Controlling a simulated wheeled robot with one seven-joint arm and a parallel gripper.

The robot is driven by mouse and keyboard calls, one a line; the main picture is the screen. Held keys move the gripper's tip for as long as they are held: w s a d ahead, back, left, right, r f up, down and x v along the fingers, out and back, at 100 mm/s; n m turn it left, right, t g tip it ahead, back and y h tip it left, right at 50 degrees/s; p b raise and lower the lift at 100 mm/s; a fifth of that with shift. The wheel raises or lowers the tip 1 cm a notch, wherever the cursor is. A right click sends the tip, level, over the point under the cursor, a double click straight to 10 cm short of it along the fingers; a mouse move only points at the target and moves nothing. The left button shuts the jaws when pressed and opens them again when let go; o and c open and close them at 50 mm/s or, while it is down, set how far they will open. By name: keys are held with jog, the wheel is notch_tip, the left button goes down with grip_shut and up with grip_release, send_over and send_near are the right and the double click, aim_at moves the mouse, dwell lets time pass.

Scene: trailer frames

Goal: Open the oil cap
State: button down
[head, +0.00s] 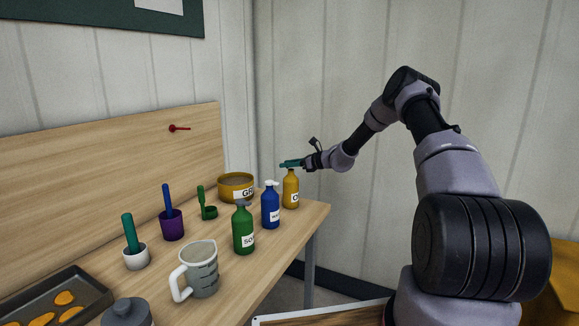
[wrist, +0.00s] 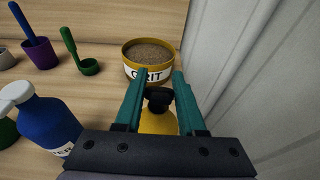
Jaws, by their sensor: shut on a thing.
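The yellow oil bottle (head: 291,190) stands upright at the right end of the wooden table, its label partly seen. In the wrist view its yellow body (wrist: 157,122) shows below the black cap (wrist: 158,97). My gripper (head: 289,163) is at the top of this bottle in the head view. In the wrist view my gripper's teal fingers (wrist: 158,84) lie on either side of the black cap and are shut on it. The cap's contact with the finger faces is partly hidden.
A blue bottle (head: 270,206) and a green bottle (head: 243,229) stand left of the oil bottle. A yellow tub labelled GRIT (wrist: 150,60) stands behind it. A wall (wrist: 240,70) is close on the right. A measuring jug (head: 200,272) stands nearer the front.

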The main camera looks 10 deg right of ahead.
jog(key=g+h, duration=0.1)
jog(key=a+g+h, duration=0.1)
jog(key=h, duration=0.1)
jog(key=shift+w+r, duration=0.15)
jog(key=shift+w, duration=0.05)
jog(key=shift+w+a+f+g+h, duration=0.1)
jog(key=shift+f+g+h, duration=0.05)
jog(key=shift+g+h, duration=0.7)
jog(key=shift+w+a+f+g+h, duration=0.1)
jog(key=shift+f+g+h, duration=0.05)
jog(key=shift+g+h, duration=0.65)
jog(key=shift+h, duration=0.35)
jog(key=c, duration=0.7)
grip_release()
jog(key=shift+f, duration=0.1)
jog(key=shift+d+r, duration=0.1)
jog(key=shift+r, duration=0.2)
jog(key=v, duration=1)
jog(key=shift+s+d+r, duration=0.1)
